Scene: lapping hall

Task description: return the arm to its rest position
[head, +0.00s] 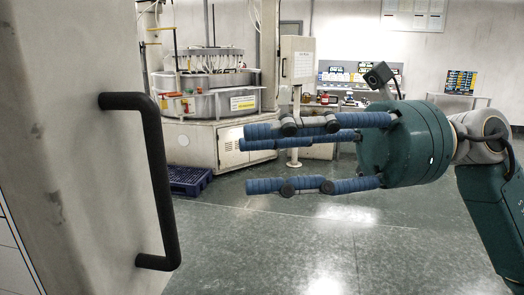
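My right arm comes in from the right edge. Its gripper (250,161) has a dark green round body and blue ribbed fingers that point left. The fingers are spread, two above and one below, with nothing between them, so it is open and empty. The fingertips are to the right of the black door handle in the picture, with a visible gap between them. My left gripper is not in view.
A pale, scuffed panel (75,150) with a vertical black bar handle (155,165) fills the left side, close by. Behind stand a lapping machine (215,100), a blue pallet (190,179) on the floor and a back bench with boards. The green floor (290,235) in front is clear.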

